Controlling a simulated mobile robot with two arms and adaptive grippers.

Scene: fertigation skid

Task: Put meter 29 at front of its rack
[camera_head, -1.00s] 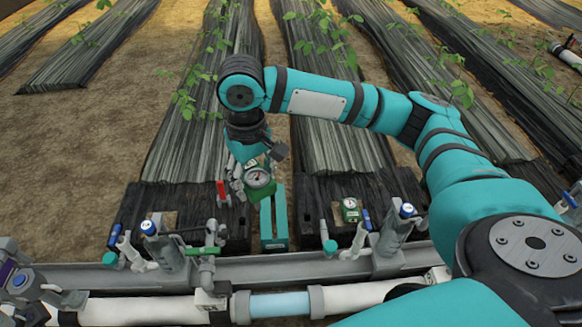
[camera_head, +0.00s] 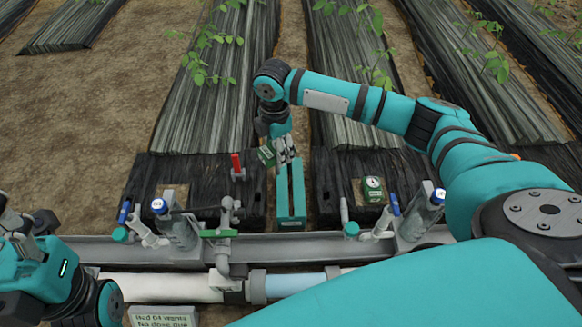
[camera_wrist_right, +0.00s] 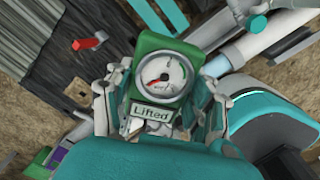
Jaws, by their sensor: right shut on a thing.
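A green meter with a round white dial (camera_wrist_right: 160,77) and a plate reading "Lifted" is between the fingers of my right gripper (camera_wrist_right: 160,108). Its number is not readable. In the head view the held meter (camera_head: 266,153) is tilted, its dial turned away, beside my right gripper (camera_head: 284,150), just above the far end of a teal two-railed rack (camera_head: 291,193). I cannot tell whether it touches the rack. Another green meter (camera_head: 373,190) sits on the dark bed to the right. My left gripper (camera_head: 18,222) is partly cut off at the left edge; its fingers are unclear.
A grey rail and white pipe (camera_head: 160,288) run across the front. A sign (camera_head: 163,317) stands in front.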

